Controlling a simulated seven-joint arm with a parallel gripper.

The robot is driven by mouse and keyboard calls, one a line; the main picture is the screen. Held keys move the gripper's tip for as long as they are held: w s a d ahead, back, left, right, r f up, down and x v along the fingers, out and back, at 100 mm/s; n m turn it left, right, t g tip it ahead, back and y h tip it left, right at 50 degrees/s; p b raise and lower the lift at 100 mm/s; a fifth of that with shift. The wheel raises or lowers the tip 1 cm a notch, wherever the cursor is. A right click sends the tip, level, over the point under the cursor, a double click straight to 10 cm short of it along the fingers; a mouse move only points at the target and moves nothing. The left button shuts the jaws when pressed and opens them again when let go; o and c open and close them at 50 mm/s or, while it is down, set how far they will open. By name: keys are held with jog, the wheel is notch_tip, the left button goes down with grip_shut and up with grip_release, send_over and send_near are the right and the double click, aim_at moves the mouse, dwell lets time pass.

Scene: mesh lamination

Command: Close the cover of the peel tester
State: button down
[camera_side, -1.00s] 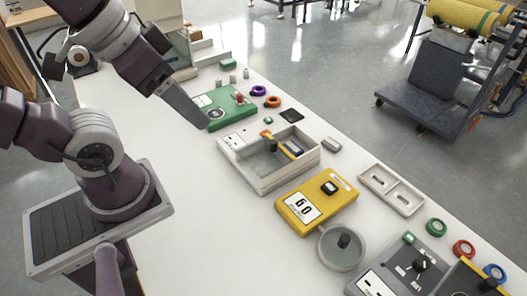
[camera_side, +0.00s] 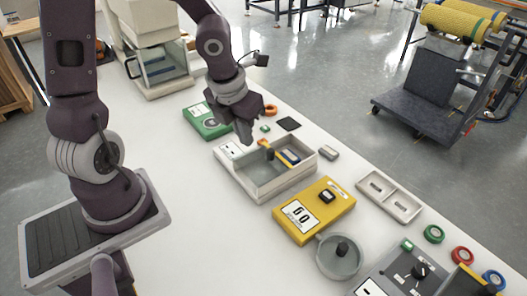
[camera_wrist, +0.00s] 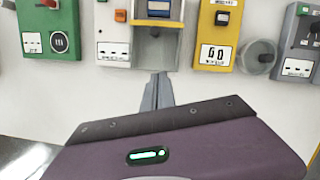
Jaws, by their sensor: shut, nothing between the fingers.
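No label reading peel tester is legible, so I cannot tell for certain which device it is. A cream box (camera_side: 236,178) with an open, recessed top stands mid-table; a yellow strip with a dark knob (camera_side: 266,147) and a blue piece (camera_side: 289,158) lie in its far part. It also shows in the wrist view (camera_wrist: 114,32). My gripper (camera_side: 245,140) is shut and empty, pointing down near the box's far left corner. In the wrist view the closed fingers (camera_wrist: 158,84) point toward the box's near edge. I cannot tell whether they touch it.
A green device (camera_side: 205,122) stands left of the box, a yellow device (camera_side: 318,210) to its right. A round grey dish (camera_side: 341,262) and a grey panel device (camera_side: 402,270) stand further right. A cabinet with a glass front (camera_side: 160,65) is at back left. The near table (camera_side: 190,220) is clear.

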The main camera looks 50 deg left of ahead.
send_near(266, 162)
jog(key=s+f, duration=0.2)
jog(key=f, duration=0.1)
jog(key=s+d+f, duration=0.1)
jog(key=shift+f, duration=0.25)
jog(key=w, duration=0.2)
jog(key=w+a, duration=0.1)
jog(key=shift+w+f, duration=0.15)
jog(key=shift+f, duration=0.15)
jog(key=shift+w+a, duration=0.1)
jog(key=shift+w, duration=0.3)
jog(key=w, duration=1)
jog(key=shift+w, duration=0.25)
jog(key=shift+w+r, duration=0.1)
jog(key=shift+w, duration=0.25)
